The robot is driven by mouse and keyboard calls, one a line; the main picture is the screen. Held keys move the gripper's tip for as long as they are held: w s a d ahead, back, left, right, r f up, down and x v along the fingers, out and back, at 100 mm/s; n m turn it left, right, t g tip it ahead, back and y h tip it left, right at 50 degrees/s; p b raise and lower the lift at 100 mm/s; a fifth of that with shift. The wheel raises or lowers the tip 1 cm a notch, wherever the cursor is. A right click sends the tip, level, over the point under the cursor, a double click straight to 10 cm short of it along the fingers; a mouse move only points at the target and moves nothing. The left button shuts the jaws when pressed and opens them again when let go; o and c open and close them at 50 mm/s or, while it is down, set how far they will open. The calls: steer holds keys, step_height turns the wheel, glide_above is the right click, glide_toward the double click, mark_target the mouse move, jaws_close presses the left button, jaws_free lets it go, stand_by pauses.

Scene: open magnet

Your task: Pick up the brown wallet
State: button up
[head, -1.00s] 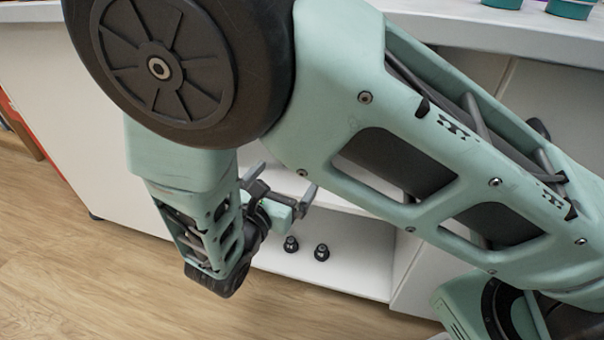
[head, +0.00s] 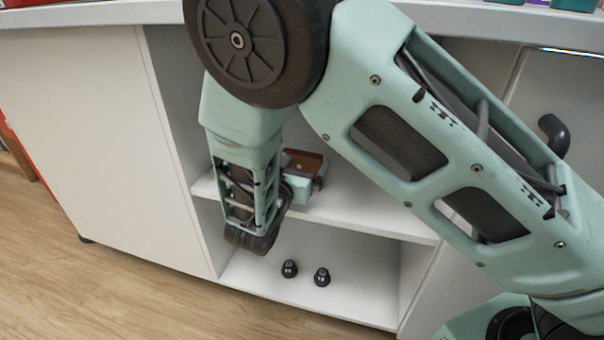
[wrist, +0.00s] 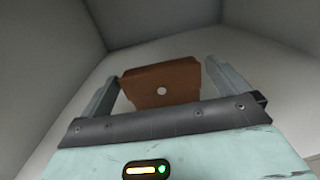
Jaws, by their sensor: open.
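The brown wallet (wrist: 161,84) is on the white middle shelf inside the cabinet, with a small pale round spot on its near face. In the wrist view it lies between the two open fingers of my gripper (wrist: 161,88), with a visible gap on the right side and a narrower one on the left. The wallet also shows in the head view (head: 304,161), partly hidden behind my gripper (head: 318,178). I cannot tell whether a finger touches it.
The cabinet's middle shelf (head: 350,222) has side walls close around my arm. Two small dark objects, one left (head: 289,269) and one right (head: 322,277), stand on the bottom shelf. The countertop (head: 100,14) runs above. Wooden floor (head: 100,290) lies in front.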

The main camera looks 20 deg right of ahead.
mark_target(305, 152)
steer(key=b+x, duration=0.1)
steer(key=x, duration=0.2)
steer(key=b+x, duration=0.1)
steer(key=shift+w+d+f+b, duration=0.1)
steer(key=shift+w+f+b, duration=0.15)
steer(key=shift+b, duration=0.05)
steer(key=shift+w+d+r, duration=0.1)
steer(key=shift+w, duration=0.1)
steer(key=c, duration=0.7)
steer(key=shift+c, duration=0.2)
